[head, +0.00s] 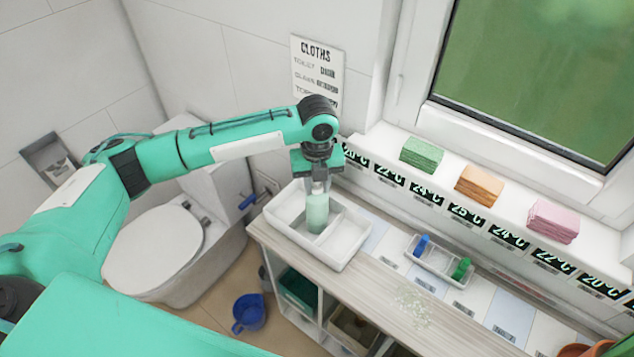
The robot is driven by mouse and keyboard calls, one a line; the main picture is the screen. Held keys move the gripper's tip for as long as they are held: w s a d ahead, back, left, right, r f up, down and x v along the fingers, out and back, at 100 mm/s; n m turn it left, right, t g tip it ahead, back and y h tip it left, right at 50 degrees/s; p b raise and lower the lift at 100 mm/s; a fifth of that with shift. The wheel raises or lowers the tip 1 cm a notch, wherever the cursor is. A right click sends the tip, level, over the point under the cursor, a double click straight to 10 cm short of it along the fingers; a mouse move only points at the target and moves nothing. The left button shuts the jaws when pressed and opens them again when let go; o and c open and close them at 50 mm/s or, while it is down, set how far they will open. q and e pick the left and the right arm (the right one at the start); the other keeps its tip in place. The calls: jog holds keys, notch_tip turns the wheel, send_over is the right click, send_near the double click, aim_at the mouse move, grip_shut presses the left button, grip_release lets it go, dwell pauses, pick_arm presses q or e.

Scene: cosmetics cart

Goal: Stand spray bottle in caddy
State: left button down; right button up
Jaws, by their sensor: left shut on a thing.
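My left gripper (317,184) points down over the white caddy and is shut on the top of the pale green spray bottle (317,213). The bottle is upright, within the caddy's outline. I cannot tell whether its base touches the caddy floor or hangs just above it. The caddy (343,262) is a low white tray with divided compartments, on the left end of the wooden counter. The bottle hides part of the middle divider. My right gripper is not in view.
A small white tray (440,272) holds a blue and a green item to the right. Pale crumbs (413,306) lie on the counter (375,305). Green, orange and pink cloth stacks (421,154) sit on the sill. A toilet (155,250) and blue bucket (248,313) are at left.

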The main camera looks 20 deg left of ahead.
pick_arm(q)
jog(key=shift+f, duration=0.1)
jog(key=c, duration=1.1)
grip_release()
notch_tip(320, 180, up, 12)
jog(key=b, duration=0.4)
